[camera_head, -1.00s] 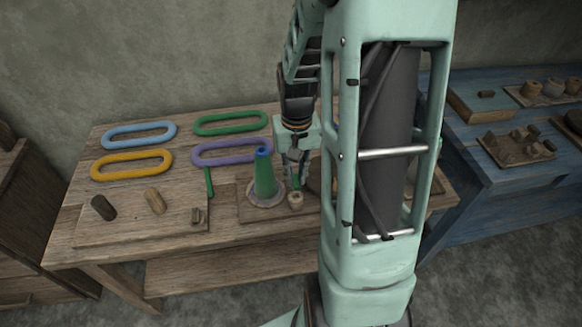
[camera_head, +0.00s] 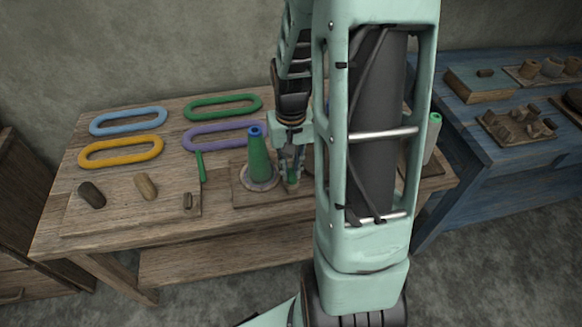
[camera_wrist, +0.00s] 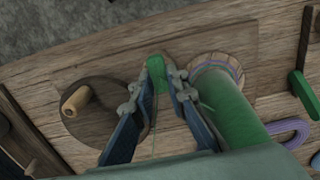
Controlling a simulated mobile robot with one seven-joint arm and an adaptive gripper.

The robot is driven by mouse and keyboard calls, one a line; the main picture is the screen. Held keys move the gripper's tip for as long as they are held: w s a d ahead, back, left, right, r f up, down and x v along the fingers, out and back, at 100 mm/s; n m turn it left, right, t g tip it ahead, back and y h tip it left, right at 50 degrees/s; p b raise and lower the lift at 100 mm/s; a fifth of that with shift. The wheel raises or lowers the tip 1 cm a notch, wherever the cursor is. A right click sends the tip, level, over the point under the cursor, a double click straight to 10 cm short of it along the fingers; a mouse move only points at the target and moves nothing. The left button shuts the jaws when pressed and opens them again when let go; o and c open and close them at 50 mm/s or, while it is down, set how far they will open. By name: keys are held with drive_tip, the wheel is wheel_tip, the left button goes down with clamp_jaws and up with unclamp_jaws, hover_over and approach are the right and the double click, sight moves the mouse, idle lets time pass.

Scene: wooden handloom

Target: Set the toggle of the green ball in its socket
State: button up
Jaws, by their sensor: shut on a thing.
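My gripper (camera_head: 290,168) is shut on a small green toggle (camera_wrist: 156,72), which shows between the two fingertips in the wrist view (camera_wrist: 160,88). In the head view, the fingertips are low at the small pale socket (camera_head: 292,187), just right of the green cone. The toggle's lower end is at the socket; I cannot tell how deep it sits. The socket is hidden in the wrist view. The green cone (camera_head: 259,160) with a blue top stands upright on a round base, close beside the fingers; it also shows in the wrist view (camera_wrist: 222,105).
A wooden disc with a peg handle (camera_wrist: 75,102) lies left of the fingers in the wrist view. My arm hides the table's right part.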

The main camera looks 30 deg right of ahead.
drive_tip(key=o, duration=0.8)
wheel_tip(320, 180, up, 12)
drive_tip(key=shift+r, duration=0.1)
idle(0.3)
